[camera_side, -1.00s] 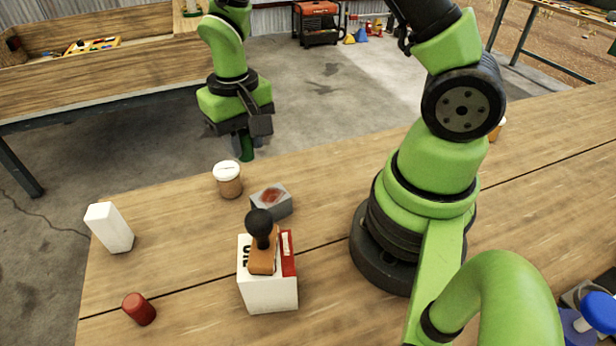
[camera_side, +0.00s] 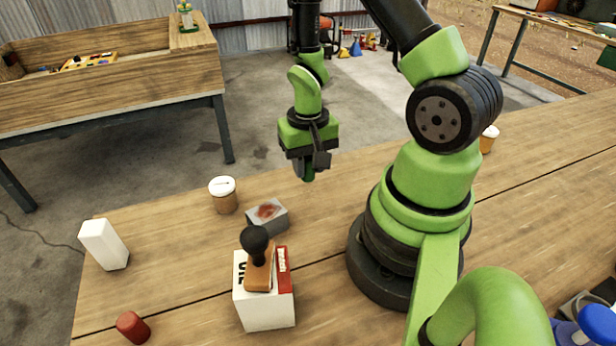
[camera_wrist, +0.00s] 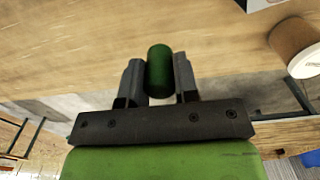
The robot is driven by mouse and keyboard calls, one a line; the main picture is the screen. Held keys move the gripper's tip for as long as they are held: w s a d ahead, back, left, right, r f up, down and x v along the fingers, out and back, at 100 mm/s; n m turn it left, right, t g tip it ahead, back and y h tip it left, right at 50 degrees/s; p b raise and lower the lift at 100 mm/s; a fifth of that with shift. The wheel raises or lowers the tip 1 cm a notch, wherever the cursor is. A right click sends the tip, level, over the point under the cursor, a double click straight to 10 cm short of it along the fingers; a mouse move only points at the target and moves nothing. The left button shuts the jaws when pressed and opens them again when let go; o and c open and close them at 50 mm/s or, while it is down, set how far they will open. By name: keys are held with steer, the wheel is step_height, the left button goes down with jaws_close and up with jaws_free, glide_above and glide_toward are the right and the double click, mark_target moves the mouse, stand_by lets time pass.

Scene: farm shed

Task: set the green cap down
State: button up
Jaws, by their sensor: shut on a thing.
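The green cap (camera_wrist: 159,70) is a dark green cylinder held between the two fingers of my gripper (camera_wrist: 159,88) in the wrist view. In the side view my gripper (camera_side: 308,168) hangs at the far edge of the wooden table, and the lower end of the green cap (camera_side: 308,175) shows below the fingers. The cap seems to be above the table surface, but the exact height is hard to tell. Much of the cap is hidden by the fingers in the side view.
A white-lidded jar (camera_side: 223,196), a grey box (camera_side: 268,217), a white box with a black-knobbed stamp (camera_side: 262,300), a white block (camera_side: 104,244) and a red cylinder (camera_side: 133,327) stand left of my base. Another jar (camera_side: 489,138) is behind it. Bare table (camera_side: 340,195) lies near the gripper.

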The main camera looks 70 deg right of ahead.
mark_target(308, 193)
steer(key=shift+f, duration=1.75)
steer(key=shift+f, duration=0.1)
steer(key=o, duration=0.9)
step_height(308, 193, up, 12)
steer(key=shift+r, duration=0.1)
steer(key=s+a+r+n+t+y, duration=0.1)
steer(key=s+a+r+n+t, duration=0.1)
steer(key=a+r, duration=0.4)
steer(key=s+a+r+n+t+y, duration=0.1)
steer(key=s+a+r+n+t, duration=0.2)
steer(key=r, duration=0.8)
steer(key=shift+s+a+r+t, duration=0.35)
steer(key=shift+s+a+t, duration=0.1)
steer(key=shift+a+t, duration=0.8)
